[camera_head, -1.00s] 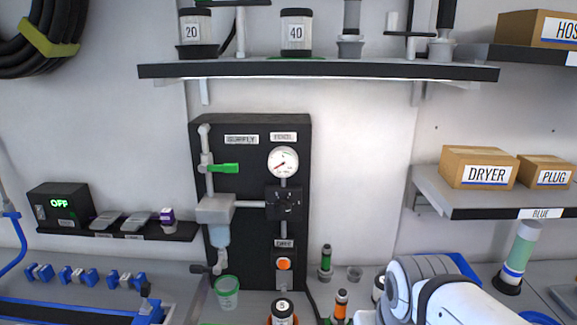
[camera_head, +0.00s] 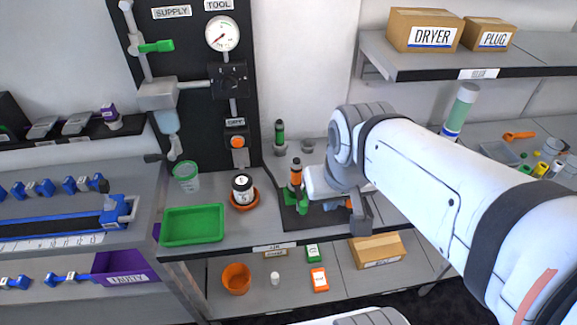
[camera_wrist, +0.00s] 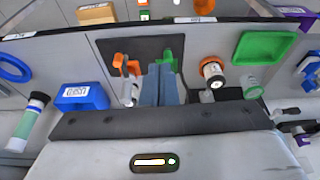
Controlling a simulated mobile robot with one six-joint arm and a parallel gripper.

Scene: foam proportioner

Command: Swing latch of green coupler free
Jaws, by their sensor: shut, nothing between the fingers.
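The green coupler (camera_head: 302,203) sits on a dark mat (camera_head: 290,219) at the front of the bench. In the wrist view the green coupler (camera_wrist: 168,58) shows just beyond my fingertips, slightly right. An orange fitting (camera_wrist: 121,64) stands to its left on the same mat. My gripper (camera_wrist: 159,72) is shut and empty, its bluish fingers together over the mat and close to the green coupler; I cannot tell whether they touch. In the head view my gripper (camera_head: 336,204) is partly hidden by my wrist. The coupler's latch is too small to make out.
A jar in an orange dish (camera_head: 243,198) and a green tray (camera_head: 193,226) lie to the left. A blue bin (camera_wrist: 82,96) shows in the wrist view. A shelf with boxes (camera_head: 425,30) hangs above right.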

